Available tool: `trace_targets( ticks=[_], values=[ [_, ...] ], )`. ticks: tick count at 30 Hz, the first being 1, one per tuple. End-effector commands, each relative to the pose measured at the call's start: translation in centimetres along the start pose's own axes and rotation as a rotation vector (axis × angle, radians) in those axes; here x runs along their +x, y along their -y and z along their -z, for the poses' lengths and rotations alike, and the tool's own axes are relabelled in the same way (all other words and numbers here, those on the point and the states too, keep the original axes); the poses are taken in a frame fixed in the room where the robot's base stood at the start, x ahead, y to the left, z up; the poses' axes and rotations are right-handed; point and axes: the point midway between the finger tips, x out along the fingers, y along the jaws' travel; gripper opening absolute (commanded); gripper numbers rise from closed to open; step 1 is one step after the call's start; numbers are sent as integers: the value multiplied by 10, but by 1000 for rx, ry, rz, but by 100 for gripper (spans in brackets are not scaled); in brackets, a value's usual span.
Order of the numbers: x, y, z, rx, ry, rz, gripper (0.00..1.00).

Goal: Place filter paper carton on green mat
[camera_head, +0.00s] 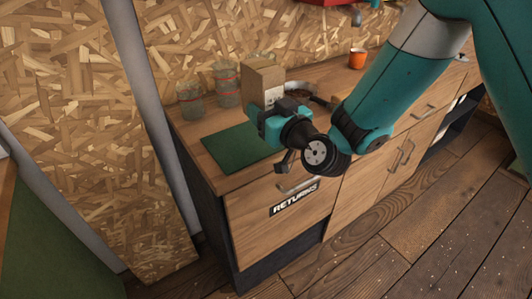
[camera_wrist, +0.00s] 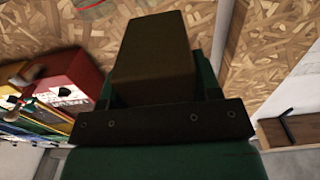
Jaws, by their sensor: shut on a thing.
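In the wrist view the carton (camera_wrist: 154,58) stands out beyond the dark jaw bar of my gripper (camera_wrist: 160,118). The green mat (camera_head: 236,148) lies flat on the left end of the wooden counter, and its right part is hidden by my gripper. I cannot tell whether the carton touches anything below.
Glass jars with red bands (camera_head: 190,101) stand at the counter's back left, close to the mat. An orange cup (camera_head: 357,58) stands farther right. The counter front has a drawer labelled RETURNS (camera_head: 294,201). In the wrist view a red box (camera_wrist: 70,82) shows at left.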

Motion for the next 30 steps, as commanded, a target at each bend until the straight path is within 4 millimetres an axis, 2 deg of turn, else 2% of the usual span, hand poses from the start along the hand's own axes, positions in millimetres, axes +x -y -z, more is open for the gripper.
trace_targets(
  ticks=[1, 11, 18, 30],
  values=[
    [0, -1, -18, 0, 0, -1, 17],
    [0, 0, -37, 0, -1, -1, 17],
    [0, 0, -72, 0, 0, -1, 17],
    [0, 0, -74, -1, -1, 0, 17]
  ],
)
